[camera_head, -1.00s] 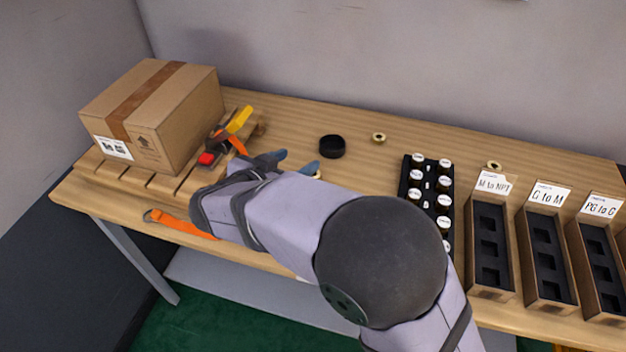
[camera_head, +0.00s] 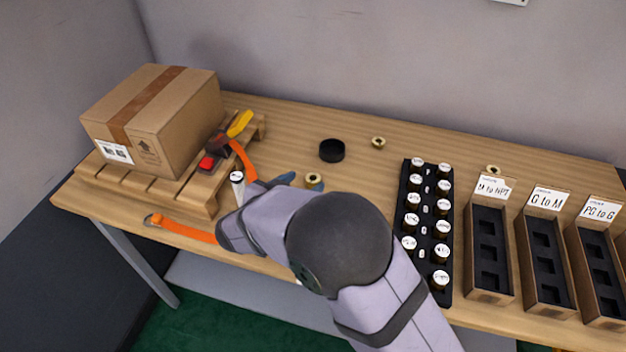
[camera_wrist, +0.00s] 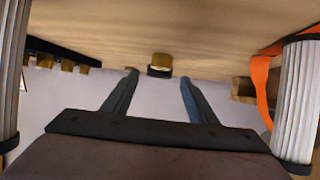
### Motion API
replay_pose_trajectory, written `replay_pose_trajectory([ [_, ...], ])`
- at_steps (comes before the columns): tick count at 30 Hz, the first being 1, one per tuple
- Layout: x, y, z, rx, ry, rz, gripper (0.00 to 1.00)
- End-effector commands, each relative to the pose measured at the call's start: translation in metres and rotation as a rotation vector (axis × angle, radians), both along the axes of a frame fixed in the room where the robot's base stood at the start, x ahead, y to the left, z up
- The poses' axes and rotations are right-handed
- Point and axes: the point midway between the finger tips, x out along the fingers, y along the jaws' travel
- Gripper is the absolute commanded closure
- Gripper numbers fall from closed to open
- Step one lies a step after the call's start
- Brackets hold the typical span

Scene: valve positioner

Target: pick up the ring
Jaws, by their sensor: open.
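A small brass ring (camera_head: 314,182) with a dark centre stands on the table near the front, just beyond my arm. In the wrist view a brass piece (camera_wrist: 160,62) with a darker band sits ahead of my fingers, roughly centred between their tips; it appears to be the same ring. My gripper (camera_wrist: 160,78) is open, with two blue-grey fingers apart and nothing held. In the head view my gripper (camera_head: 300,184) is partly hidden by my own arm, beside the ring. I cannot tell whether a finger touches it. Two more brass rings lie further back, one in the middle (camera_head: 378,142) and one behind the boxes (camera_head: 493,170).
A black round piece (camera_head: 332,151) lies behind the ring. At left are a cardboard box (camera_head: 150,115) on a wooden pallet (camera_head: 190,195) and an orange strap (camera_head: 182,229). A black tray (camera_head: 428,225) of capped pieces and labelled boxes (camera_head: 490,250) stand at right.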

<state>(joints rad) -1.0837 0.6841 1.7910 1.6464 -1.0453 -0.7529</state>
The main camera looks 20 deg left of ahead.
Motion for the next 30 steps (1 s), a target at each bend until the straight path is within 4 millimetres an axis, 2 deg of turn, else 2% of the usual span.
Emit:
replay_pose_trajectory([
  [10,0.033,-0.006,-0.023,-0.002,0.0,-0.001,0.47],
  [20,0.04,-0.007,-0.026,-0.001,0.001,0.0,0.47],
  [21,0.04,-0.007,-0.026,-0.001,0.001,0.0,0.49],
  [27,0.039,-0.007,-0.026,-0.001,0.001,0.0,0.94],
  [30,0.04,-0.007,-0.026,0.0,0.0,0.0,0.94],
])
